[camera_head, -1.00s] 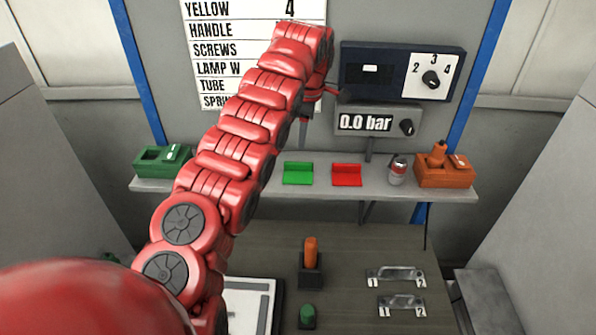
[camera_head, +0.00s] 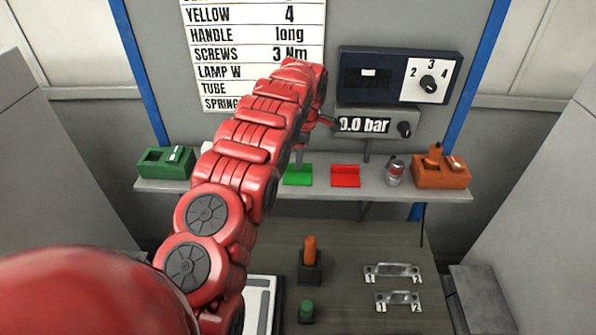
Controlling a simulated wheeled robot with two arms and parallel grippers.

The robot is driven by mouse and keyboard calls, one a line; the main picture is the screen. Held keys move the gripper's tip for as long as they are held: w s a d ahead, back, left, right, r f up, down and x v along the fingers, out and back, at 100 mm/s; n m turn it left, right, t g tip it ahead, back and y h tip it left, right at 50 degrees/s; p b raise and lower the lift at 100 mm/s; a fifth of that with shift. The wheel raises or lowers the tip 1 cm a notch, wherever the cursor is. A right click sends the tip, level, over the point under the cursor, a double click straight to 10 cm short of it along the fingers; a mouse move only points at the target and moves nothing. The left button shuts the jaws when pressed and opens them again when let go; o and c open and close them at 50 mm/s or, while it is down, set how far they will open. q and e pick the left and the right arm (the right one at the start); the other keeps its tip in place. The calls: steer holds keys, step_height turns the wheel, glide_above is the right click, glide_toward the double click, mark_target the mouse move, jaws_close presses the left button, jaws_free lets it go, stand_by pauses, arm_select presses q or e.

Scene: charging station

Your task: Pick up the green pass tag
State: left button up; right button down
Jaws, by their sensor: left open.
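The green pass tag (camera_head: 298,176) stands on the grey shelf (camera_head: 225,186), left of the red tag (camera_head: 346,176). My left arm reaches up from the lower left. Its gripper (camera_head: 315,142) is open above the green tag, with one finger hanging down just over the tag's upper edge and the other pointing right in front of the pressure display. Nothing shows between the fingers. I cannot tell whether the lower finger touches the tag. My right gripper is not in view.
A green box (camera_head: 165,164) stands at the shelf's left end. A small can (camera_head: 395,172) and an orange box (camera_head: 440,172) stand at its right. The pressure display (camera_head: 365,124) hangs close to the gripper. The bench (camera_head: 345,285) below holds pegs and handles.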

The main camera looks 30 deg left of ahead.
mark_target(298, 174)
arm_select(q)
steer(key=shift+s+f, duration=0.15)
steer(key=shift+f, duration=0.35)
steer(key=shift+a+f, duration=0.15)
steer(key=shift+f, duration=0.8)
jaws_close()
